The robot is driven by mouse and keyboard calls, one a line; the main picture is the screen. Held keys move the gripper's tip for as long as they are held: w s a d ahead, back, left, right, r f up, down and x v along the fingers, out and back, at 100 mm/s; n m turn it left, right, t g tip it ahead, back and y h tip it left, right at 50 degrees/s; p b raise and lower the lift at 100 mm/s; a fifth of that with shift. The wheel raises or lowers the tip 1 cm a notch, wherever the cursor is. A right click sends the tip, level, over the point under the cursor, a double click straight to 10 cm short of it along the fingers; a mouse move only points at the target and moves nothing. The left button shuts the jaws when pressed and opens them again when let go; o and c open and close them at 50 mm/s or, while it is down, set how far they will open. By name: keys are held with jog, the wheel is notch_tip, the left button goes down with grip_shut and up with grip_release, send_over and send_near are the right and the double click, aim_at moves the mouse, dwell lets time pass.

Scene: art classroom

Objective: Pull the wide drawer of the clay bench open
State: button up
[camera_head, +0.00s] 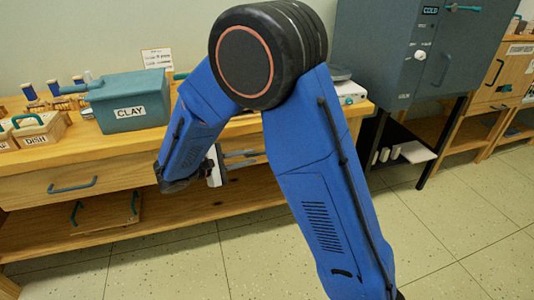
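The clay bench (90,146) is a long wooden bench along the wall, with a teal box marked CLAY (128,98) on top. Below its top at the left is a wide drawer front (115,182) with a teal bar handle (72,186). That drawer looks shut, flush with the bench. My gripper (243,157) is in front of the bench, right of that handle and apart from it. Its pale body and grey finger-like bars show against the bench front. The bars are too small to tell whether it is open or shut. My blue arm hides the bench front farther right.
A tray with teal handles (105,212) lies on the lower shelf. A grey kiln-like cabinet (395,50) on dark legs stands at the right. The tiled floor (180,262) in front is clear.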

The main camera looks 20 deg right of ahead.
aim_at(263, 154)
jog(key=x, duration=0.9)
jog(key=shift+a, duration=0.1)
grip_shut()
